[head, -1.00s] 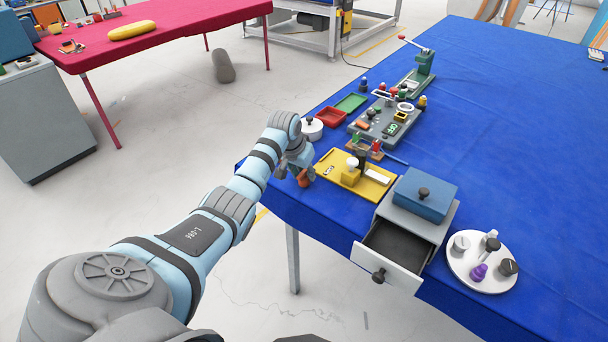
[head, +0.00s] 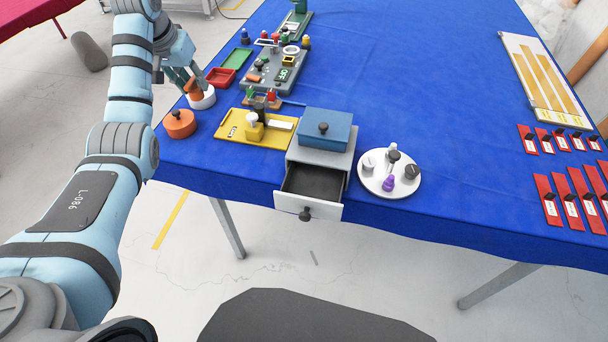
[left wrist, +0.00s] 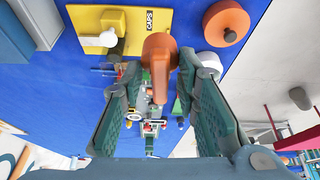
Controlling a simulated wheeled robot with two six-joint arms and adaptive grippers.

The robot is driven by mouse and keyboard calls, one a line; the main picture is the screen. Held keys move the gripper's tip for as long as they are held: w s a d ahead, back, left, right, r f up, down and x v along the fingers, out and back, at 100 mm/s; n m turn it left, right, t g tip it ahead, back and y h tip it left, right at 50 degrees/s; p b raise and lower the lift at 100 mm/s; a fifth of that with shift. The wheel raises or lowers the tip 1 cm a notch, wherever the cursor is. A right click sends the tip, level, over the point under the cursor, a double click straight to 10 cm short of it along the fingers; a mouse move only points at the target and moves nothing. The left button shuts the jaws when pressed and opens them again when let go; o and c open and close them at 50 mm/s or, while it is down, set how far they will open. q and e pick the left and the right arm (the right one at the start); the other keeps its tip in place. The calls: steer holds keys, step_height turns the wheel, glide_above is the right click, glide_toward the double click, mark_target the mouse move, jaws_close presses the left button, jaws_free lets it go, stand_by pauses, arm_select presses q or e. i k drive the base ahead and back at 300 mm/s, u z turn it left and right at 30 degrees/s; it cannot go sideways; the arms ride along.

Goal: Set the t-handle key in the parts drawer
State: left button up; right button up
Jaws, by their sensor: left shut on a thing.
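My left gripper (head: 188,78) is shut on an orange piece (left wrist: 159,62), which looks like the handle of the t-handle key. In the left wrist view the piece sits between the green finger pads; its far end is hidden. In the head view the key (head: 194,89) shows just in front of a white lidded pot, above the table's left edge. The parts drawer (head: 307,206) is pulled out of a grey cabinet toward the front edge, and its dark inside looks empty. My right gripper is not in view.
A blue box (head: 325,130) with a dark knob tops the cabinet. Left of it lie a yellow tray (head: 226,130) and an orange lidded pot (head: 180,124). A round white plate (head: 384,187) with several knobs stands right. Red cards lie far right; blue cloth between is clear.

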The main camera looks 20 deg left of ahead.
mark_target(313, 196)
steer(key=z, duration=0.75)
steer(key=k, duration=0.75)
steer(key=z, duration=0.4)
